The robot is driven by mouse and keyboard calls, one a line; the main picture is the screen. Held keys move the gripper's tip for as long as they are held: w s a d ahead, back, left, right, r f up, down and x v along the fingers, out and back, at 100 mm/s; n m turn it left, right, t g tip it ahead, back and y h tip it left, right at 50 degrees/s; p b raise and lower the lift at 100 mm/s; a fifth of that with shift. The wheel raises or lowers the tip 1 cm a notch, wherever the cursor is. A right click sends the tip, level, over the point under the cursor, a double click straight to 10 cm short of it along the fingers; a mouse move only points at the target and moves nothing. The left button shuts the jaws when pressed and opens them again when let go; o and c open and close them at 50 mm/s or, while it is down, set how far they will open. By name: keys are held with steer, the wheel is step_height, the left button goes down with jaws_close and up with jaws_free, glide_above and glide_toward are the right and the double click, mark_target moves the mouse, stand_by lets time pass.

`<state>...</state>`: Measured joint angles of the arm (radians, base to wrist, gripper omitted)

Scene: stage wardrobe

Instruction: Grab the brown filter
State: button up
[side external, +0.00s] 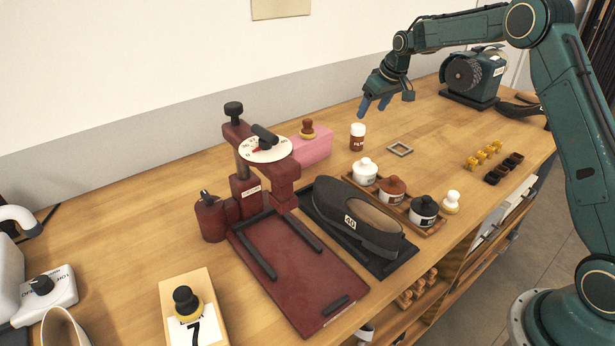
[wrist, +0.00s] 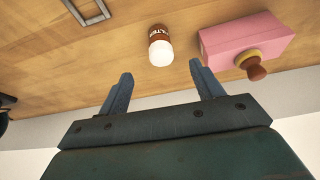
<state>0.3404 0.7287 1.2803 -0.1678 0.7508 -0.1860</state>
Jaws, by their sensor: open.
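The brown filter (side external: 357,138) is a small brown bottle with a white cap and a pale label band, standing upright on the wooden bench. In the wrist view the brown filter (wrist: 160,46) shows cap-first, beyond and roughly between the fingertips. My gripper (side external: 376,104) is open and empty, with blue fingers, above and behind the filter in the side view. In the wrist view my gripper (wrist: 160,77) has its two fingers spread wide, and neither touches the filter.
A pink block (side external: 308,147) with a brown-knobbed stamp stands left of the filter. A grey square frame (side external: 399,149) lies to its right. A tray with several lidded jars (side external: 392,188) and a black shoe (side external: 358,215) are in front. The wall (side external: 150,70) is close behind.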

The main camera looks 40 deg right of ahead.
mark_target(362, 128)
steer(key=shift+x, duration=4.3)
steer(key=shift+f, duration=0.1)
steer(key=shift+x, duration=2.5)
steer(key=c, duration=1.1)
steer(key=shift+r, duration=0.2)
step_height(362, 128, up, 20)
